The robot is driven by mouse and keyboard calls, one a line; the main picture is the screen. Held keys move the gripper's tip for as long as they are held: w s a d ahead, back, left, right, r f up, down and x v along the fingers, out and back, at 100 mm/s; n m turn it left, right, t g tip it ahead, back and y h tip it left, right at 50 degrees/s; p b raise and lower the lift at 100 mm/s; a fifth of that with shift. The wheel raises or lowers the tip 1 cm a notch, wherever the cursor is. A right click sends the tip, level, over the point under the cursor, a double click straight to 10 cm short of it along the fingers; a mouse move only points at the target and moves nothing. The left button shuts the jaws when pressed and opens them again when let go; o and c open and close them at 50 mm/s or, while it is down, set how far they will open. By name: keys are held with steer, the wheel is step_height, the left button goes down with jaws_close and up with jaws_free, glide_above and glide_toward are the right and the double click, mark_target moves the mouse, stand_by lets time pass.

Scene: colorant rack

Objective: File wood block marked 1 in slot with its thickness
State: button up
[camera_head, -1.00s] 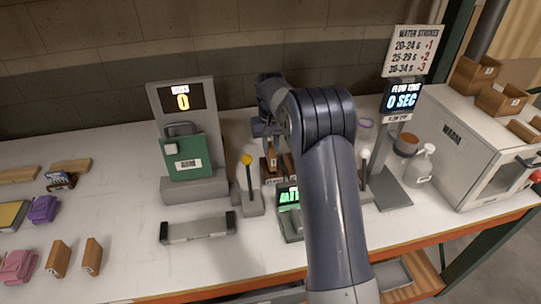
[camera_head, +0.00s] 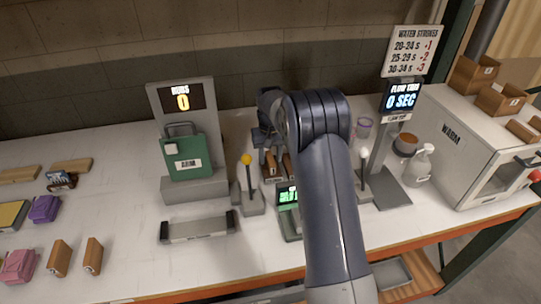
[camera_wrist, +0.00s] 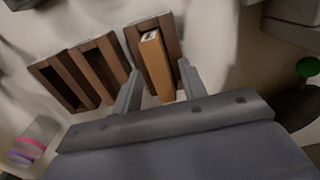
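In the wrist view a wooden block (camera_wrist: 157,68) with a small pale label on its far end stands in the right-hand slot of a dark brown wooden rack (camera_wrist: 133,38). The label is too small to read. My gripper (camera_wrist: 159,68) has one finger on each side of the block, with a visible gap between each finger and the block. The two slots to the left look empty. In the head view my gripper (camera_head: 268,146) is over the rack (camera_head: 270,172), partly hidden by my arm. Two more wooden blocks (camera_head: 59,258) (camera_head: 92,256) stand at the front left.
A grey display stand with a green case (camera_head: 188,157) and a yellow-knobbed lever (camera_head: 248,183) stand left of the rack. A small green-screen device (camera_head: 290,222) is in front of it. A clear cup with a purple band (camera_head: 363,128) and a flow-timer stand (camera_head: 395,190) are to the right.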

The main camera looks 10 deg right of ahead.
mark_target(271, 158)
step_height(271, 158, up, 12)
steer(key=shift+r+b, duration=0.15)
steer(key=shift+b, duration=0.3)
stand_by(0.4)
step_height(271, 158, down, 12)
steer(key=shift+r+p, duration=0.2)
steer(key=shift+p, duration=0.4)
steer(key=shift+r+b, duration=0.4)
steer(key=shift+r, duration=1.2)
steer(key=shift+f, duration=0.1)
